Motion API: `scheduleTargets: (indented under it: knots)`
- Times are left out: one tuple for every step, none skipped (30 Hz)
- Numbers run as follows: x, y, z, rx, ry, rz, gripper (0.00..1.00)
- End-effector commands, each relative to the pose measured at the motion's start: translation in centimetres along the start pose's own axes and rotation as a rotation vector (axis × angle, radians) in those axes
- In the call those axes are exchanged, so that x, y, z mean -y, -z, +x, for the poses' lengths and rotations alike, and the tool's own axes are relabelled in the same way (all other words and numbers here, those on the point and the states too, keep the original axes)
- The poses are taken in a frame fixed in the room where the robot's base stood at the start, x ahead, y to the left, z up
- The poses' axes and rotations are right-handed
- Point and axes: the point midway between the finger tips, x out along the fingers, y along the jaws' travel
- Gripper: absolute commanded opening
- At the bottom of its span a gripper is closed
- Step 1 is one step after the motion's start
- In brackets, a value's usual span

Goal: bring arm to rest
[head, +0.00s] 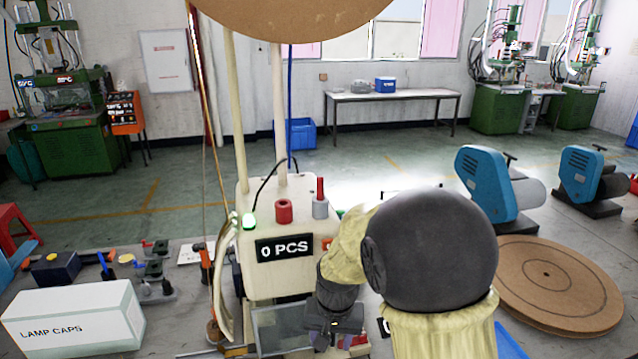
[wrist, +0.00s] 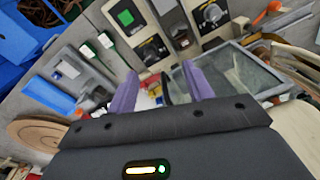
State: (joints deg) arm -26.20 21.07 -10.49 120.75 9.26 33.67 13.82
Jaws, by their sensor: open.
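My gripper (head: 334,338) hangs low in front of the cream machine (head: 262,200), just right of its clear-sided box (head: 282,328). My own dark arm joint covers part of the view to its right. In the wrist view, my gripper (wrist: 160,90) shows two purple fingers standing apart, with no object visibly held between them. Beyond the fingers are small red, white and yellow items, too small to name. The clear-sided box also shows in the wrist view (wrist: 245,72), to the right of the fingers. Whether the fingers touch anything cannot be told.
The machine carries a "0 PCS" display (head: 284,248). A white "LAMP CAPS" box (head: 75,320) stands at the front left of the table. A brown disc (head: 590,308) lies at the right, near a blue motor unit (head: 488,180). Control boxes (wrist: 150,45) stand beyond the fingers.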

Motion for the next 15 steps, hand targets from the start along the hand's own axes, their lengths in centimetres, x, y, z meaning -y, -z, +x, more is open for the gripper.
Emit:
scheduleTargets:
  knots:
    - [-2.3,-0.8,-0.8,-0.016,0.004,0.004,0.51]
    - [-3.4,-1.3,-1.2,-0.027,0.005,-0.001,0.51]
    - [-4.8,-2.0,-1.6,-0.041,0.004,-0.008,0.51]
    - [-5.9,-2.6,-1.9,-0.051,0.004,-0.012,0.51]
    - [-6.9,-3.2,-2.2,-0.063,0.002,-0.018,0.51]
    - [-8.2,-4.1,-2.6,-0.077,-0.002,-0.026,0.51]
    - [-9.1,-4.7,-2.9,-0.089,-0.005,-0.033,0.51]
    - [-10.0,-5.5,-3.1,-0.1,-0.01,-0.04,0.51]
    - [-11.0,-6.3,-3.4,-0.114,-0.015,-0.049,0.51]
    - [-11.6,-7.0,-3.5,-0.123,-0.02,-0.057,0.51]
    - [-12.2,-7.6,-3.6,-0.131,-0.025,-0.064,0.51]
    - [-12.8,-8.2,-3.8,-0.14,-0.031,-0.07,0.51]
    - [-13.1,-8.6,-3.8,-0.146,-0.035,-0.076,0.51]
    - [-13.4,-8.9,-3.9,-0.149,-0.038,-0.08,0.51]
    - [-13.6,-9.2,-3.9,-0.153,-0.041,-0.085,0.51]
